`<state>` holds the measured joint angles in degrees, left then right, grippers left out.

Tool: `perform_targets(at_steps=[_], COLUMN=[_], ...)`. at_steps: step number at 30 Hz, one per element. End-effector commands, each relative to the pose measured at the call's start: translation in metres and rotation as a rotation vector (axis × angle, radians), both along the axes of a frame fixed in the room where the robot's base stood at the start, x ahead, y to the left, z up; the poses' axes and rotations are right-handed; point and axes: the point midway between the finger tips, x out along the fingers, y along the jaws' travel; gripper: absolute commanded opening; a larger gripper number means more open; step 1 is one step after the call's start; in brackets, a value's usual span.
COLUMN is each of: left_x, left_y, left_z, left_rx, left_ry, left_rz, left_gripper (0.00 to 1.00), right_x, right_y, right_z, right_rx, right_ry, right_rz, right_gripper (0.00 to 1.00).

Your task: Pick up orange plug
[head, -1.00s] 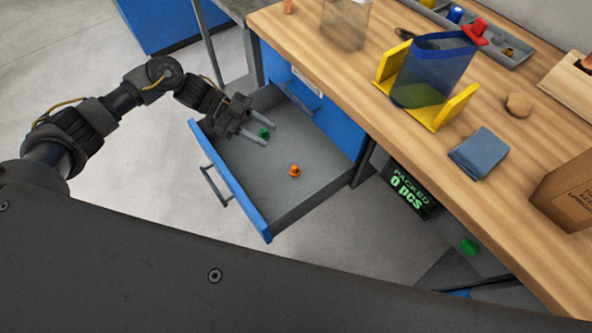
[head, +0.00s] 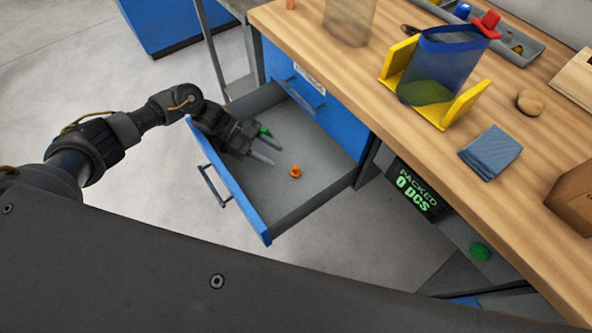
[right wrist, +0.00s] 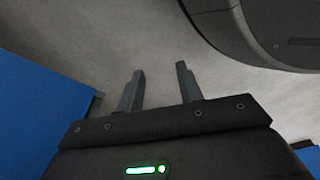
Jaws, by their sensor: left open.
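The orange plug (head: 295,172) lies on the floor of the open blue drawer (head: 312,185), towards its front right part. My left gripper (head: 270,153) is inside the drawer area, open and empty, with its fingers pointing right. The fingertips are a short way up and left of the plug and apart from it. A green plug (head: 265,131) is partly hidden beside the upper finger. My right gripper (right wrist: 158,85) shows only in the right wrist view, with its two fingers apart and nothing between them.
The wooden bench (head: 400,125) stands to the right of the drawer. On it are a blue bag in a yellow holder (head: 430,115), a folded blue cloth (head: 490,152) and a cardboard box (head: 575,195). A display panel (head: 415,190) hangs below the bench edge.

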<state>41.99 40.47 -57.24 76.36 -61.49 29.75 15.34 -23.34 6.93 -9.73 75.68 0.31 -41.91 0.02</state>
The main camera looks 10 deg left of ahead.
Motion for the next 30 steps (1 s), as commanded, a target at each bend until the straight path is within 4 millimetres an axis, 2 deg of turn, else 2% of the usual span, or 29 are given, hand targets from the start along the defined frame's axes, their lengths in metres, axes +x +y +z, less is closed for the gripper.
perform_targets(at_steps=[7, 15, 18, 26, 27, 30], left_x=[-0.001, -0.005, -0.006, -0.006, -0.006, -0.006], left_y=[-0.008, -0.046, -0.054, -0.057, -0.057, -0.057], left_z=[-0.003, -0.021, -0.025, -0.027, -0.027, -0.027], left_rx=[0.001, -0.001, 0.001, 0.002, 0.002, 0.001], left_ry=[0.001, 0.001, 0.001, 0.000, 0.000, 0.000], left_rz=[0.000, 0.000, 0.002, 0.002, 0.002, 0.002], left_gripper=[0.41, 0.41, 0.41, 0.41, 0.40, 0.27], right_x=[-0.001, -0.013, -0.017, -0.018, -0.017, -0.016], right_y=[-0.001, -0.007, -0.009, -0.010, -0.010, -0.009], right_z=[-0.001, -0.010, -0.013, -0.015, -0.015, -0.014], right_rx=[-0.001, -0.007, -0.011, -0.011, -0.010, -0.010], right_ry=[-0.001, 0.007, 0.013, 0.010, 0.009, 0.008], right_rz=[0.001, 0.004, 0.005, 0.006, 0.006, 0.006], right_gripper=[0.36, 0.36, 0.36, 0.36, 0.36, 0.36])
